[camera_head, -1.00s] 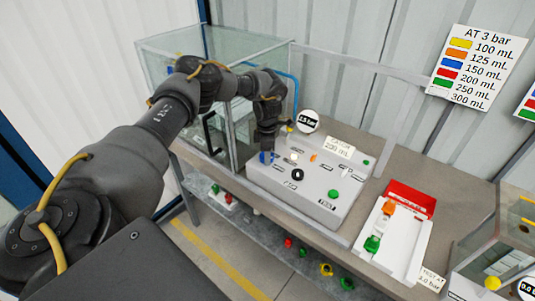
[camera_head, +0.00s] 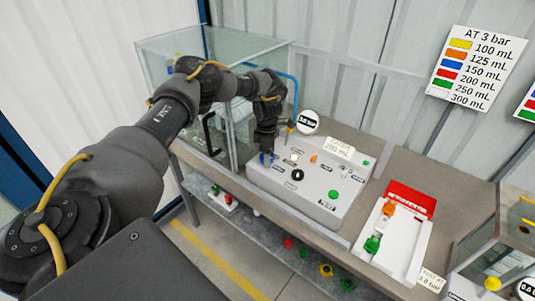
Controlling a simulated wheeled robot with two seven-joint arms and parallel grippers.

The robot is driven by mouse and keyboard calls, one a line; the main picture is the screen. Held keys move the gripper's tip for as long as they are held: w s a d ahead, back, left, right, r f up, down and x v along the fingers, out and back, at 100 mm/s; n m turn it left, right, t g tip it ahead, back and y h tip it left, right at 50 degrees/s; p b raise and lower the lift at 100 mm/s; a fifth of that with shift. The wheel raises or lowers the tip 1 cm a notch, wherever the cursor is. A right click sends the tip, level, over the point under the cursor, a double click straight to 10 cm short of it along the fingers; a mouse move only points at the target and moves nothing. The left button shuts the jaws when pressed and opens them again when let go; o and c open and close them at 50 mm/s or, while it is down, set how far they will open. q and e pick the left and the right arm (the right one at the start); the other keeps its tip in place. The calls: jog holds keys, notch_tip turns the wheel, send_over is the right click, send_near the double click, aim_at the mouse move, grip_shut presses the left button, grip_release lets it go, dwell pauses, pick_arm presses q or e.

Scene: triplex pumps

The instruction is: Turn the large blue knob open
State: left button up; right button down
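The large blue knob (camera_head: 268,159) is at the left end of the sloped grey control panel (camera_head: 335,208), mostly hidden by my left gripper. My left gripper (camera_head: 266,153) points down onto the knob from above, with its fingertips at the knob. Blue shows around the fingertips, but the gap between the fingers is too small to make out. My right gripper is not in view.
The panel also carries a black knob (camera_head: 297,175), a green button (camera_head: 333,195), a small orange part (camera_head: 313,158) and a round gauge (camera_head: 308,122) behind. A glass tank (camera_head: 180,50) stands left. A white tray (camera_head: 410,240) with coloured parts lies right.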

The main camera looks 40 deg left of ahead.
pick_arm(q)
notch_tip(320, 180, up, 11)
jog(key=b, duration=0.3)
jog(key=shift+d+f, duration=0.1)
jog(key=shift+f, duration=0.05)
dwell(0.6)
